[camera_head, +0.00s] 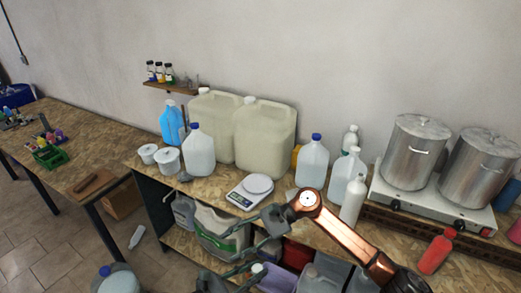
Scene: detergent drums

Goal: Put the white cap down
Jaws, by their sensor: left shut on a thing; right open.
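A small white cap (258,267) shows low in the picture, in front of the workbench's lower shelf. My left gripper (252,271) reaches in from the bottom left and is shut on the cap, holding it below the level of the worktop. My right gripper (222,246), on the copper-coloured arm from the lower right, is open and empty, just above and left of the cap. Its fingers hide part of the shelf behind.
The workbench (222,188) carries a kitchen scale (250,191), large beige canisters (264,138), blue-capped jugs (312,164), white tubs (167,159) and steel pots (415,152). A white bottle (353,200) stands near the front edge.

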